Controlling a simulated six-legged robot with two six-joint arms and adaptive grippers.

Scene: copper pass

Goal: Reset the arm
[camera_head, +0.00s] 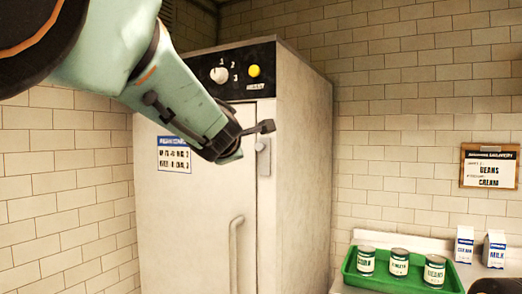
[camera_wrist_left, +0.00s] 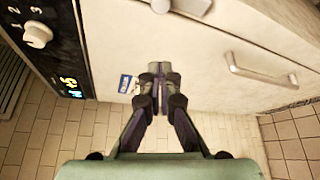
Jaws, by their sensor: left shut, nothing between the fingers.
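My left arm comes in from the upper left in the head view. Its gripper (camera_head: 262,128) is in front of the upper door of a tall white cabinet (camera_head: 300,160), near the small latch (camera_head: 263,157). In the left wrist view the two fingers of this gripper (camera_wrist_left: 160,78) are together, with nothing between them. The cabinet door (camera_wrist_left: 200,60) lies beyond them. I cannot tell whether the fingers touch the cabinet. My right gripper cannot be made out in either view.
A green tray (camera_head: 450,284) with 3 cans stands on the right. Two cartons (camera_head: 495,250) are behind it. A notice board (camera_head: 489,167) hangs above.

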